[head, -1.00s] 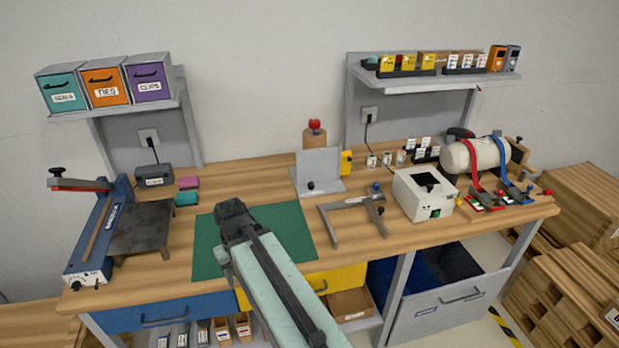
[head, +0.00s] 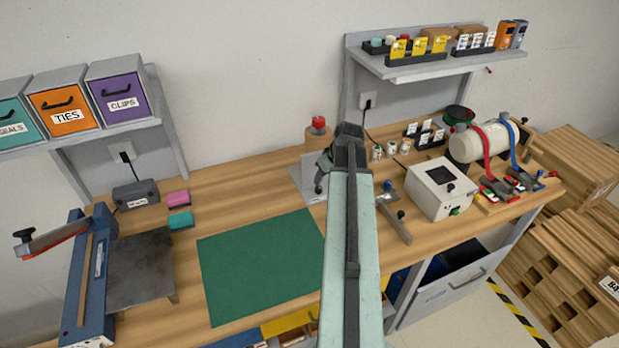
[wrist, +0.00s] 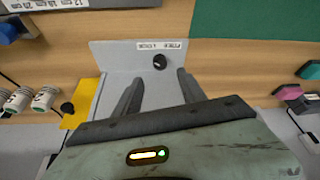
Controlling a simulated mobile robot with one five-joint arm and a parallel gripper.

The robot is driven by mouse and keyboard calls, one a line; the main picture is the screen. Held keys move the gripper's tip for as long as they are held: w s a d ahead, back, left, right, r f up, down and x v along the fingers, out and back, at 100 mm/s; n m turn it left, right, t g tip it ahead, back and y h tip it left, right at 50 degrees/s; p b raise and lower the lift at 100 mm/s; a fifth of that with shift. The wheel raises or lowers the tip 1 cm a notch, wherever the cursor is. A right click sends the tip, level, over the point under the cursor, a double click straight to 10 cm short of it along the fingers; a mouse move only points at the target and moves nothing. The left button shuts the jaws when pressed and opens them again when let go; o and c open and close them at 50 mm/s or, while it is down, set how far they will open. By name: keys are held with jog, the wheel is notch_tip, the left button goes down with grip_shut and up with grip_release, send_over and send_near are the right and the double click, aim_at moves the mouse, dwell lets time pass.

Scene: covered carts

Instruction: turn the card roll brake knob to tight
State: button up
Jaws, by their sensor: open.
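My gripper (head: 323,172) is open and empty, in front of the back wall above an upright grey plate (head: 309,182). In the wrist view my gripper (wrist: 160,78) has its two fingers apart, with a small black knob (wrist: 160,62) on the grey plate (wrist: 118,57) just beyond and between the tips. I see no contact with it. A small label sits beside this knob, too blurred to read. A brown roll-like block (head: 316,140) with a red knob (head: 318,122) on top stands behind the plate. I cannot tell which knob is the card roll brake.
A green mat (head: 260,262) lies clear in front. A white box (head: 440,188) and a strapped white cylinder (head: 487,142) stand right. A shelf (head: 420,65) overhangs the back right.

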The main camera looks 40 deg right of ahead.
aim_at(319, 188)
jog(key=b+x, duration=0.7)
jog(key=x, duration=0.1)
jog(key=shift+r, duration=0.1)
jog(key=shift+s, duration=0.1)
grip_shut()
